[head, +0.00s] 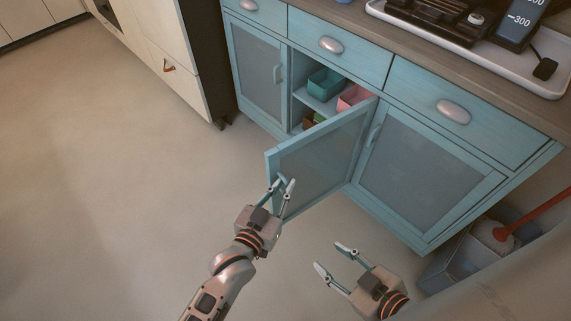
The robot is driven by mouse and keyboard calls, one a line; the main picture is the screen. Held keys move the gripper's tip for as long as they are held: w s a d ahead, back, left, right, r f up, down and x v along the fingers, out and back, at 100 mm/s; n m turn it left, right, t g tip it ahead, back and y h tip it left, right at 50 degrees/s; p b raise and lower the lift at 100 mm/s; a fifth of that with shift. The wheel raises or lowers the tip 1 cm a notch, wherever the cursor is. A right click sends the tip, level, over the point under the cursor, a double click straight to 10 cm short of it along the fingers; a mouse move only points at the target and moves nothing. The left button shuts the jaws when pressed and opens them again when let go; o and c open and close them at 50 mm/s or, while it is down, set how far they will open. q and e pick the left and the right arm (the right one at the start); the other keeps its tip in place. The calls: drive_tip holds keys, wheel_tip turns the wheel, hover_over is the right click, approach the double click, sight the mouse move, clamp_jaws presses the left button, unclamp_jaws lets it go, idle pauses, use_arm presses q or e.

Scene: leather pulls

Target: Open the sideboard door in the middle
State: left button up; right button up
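The blue sideboard (430,221) stands along the upper right. Its middle door (318,160) has a grey panel in a blue frame and stands swung well open, hinged at its right side. My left gripper (282,187) is at the free edge of this door, with its fingers around or beside the door's handle, which is mostly hidden. I cannot tell whether the fingers touch it. My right gripper (333,266) is open and empty above the floor, to the right of the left gripper and in front of the right door (425,178).
Inside the open compartment are a teal bin (325,84) and a pink bin (352,97). The left door (257,77) is shut. A grey bucket (450,265) with a red-handled tool (535,215) stands at the right. The floor (110,190) at left is clear.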

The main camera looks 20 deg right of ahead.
use_arm(q)
drive_tip(key=shift+w+r, duration=0.3)
drive_tip(key=shift+r, duration=0.35)
drive_tip(key=shift+w+r, duration=0.25)
drive_tip(key=shift+r, duration=0.35)
drive_tip(key=shift+s+r, duration=0.1)
drive_tip(key=shift+s, duration=0.3)
drive_tip(key=s+f+p, duration=0.2)
drive_tip(key=s, duration=0.7)
drive_tip(key=shift+s+d, duration=0.15)
drive_tip(key=shift+s, duration=0.05)
use_arm(e)
drive_tip(key=shift+t, duration=0.6)
drive_tip(key=r, duration=0.1)
drive_tip(key=w+r, duration=0.1)
drive_tip(key=r, duration=0.1)
drive_tip(key=w+r, duration=0.1)
drive_tip(key=r, duration=0.1)
drive_tip(key=shift+w+a+r, duration=0.1)
drive_tip(key=shift+r, duration=0.05)
drive_tip(key=shift+w+r, duration=0.1)
drive_tip(key=shift+r, duration=0.25)
